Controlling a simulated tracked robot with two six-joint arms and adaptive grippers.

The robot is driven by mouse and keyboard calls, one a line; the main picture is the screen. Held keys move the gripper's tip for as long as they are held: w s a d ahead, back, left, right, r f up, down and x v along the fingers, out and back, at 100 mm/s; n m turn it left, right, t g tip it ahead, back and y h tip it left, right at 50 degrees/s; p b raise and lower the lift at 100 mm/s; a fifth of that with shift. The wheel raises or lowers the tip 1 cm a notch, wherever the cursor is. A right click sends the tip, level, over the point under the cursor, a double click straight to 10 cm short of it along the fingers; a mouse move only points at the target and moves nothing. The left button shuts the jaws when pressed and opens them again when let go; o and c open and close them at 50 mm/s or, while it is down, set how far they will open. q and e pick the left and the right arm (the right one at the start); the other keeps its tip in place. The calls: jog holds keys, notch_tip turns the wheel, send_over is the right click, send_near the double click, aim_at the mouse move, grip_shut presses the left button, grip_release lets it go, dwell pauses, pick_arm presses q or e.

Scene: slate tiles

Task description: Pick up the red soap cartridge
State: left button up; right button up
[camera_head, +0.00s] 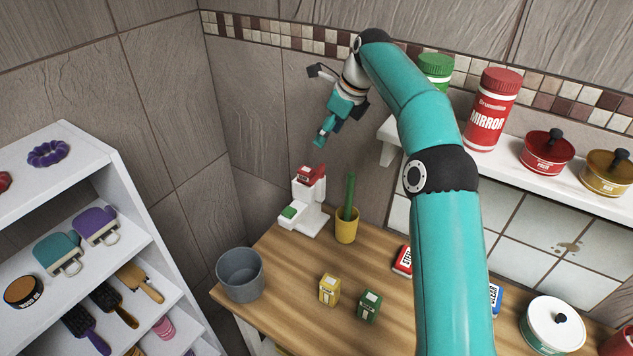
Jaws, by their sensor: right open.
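A red block with a pale label, which looks like the red soap cartridge (311,174), sits on top of a white stepped stand (309,196) at the back corner of the wooden table. A green piece (288,212) sits on the stand's lower step. My right gripper (322,138) is above the red block, pointing down, with a visible gap between them. It is open and holds nothing that I can see. Its small size hides finger detail. My left gripper is out of view.
A yellow cup with a green stick (346,222) stands close right of the stand. A grey bucket (240,274), yellow box (329,289) and green box (369,306) stand nearer. My right arm partly covers a red packet (402,261). A wall shelf (545,198) is at right.

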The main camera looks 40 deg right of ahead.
send_near(307, 169)
jog(key=x, duration=0.4)
jog(key=shift+s+a+f+b, duration=0.1)
jog(key=shift+s+f+b, duration=0.25)
jog(key=shift+w+a+f+p, duration=0.15)
jog(key=shift+w+f+p, duration=0.25)
jog(key=shift+f, duration=0.2)
jog(key=p+x, duration=0.1)
jog(key=x, duration=0.3)
jog(key=shift+w, duration=0.2)
jog(key=shift+c, duration=0.3)
jog(key=c, duration=1.1)
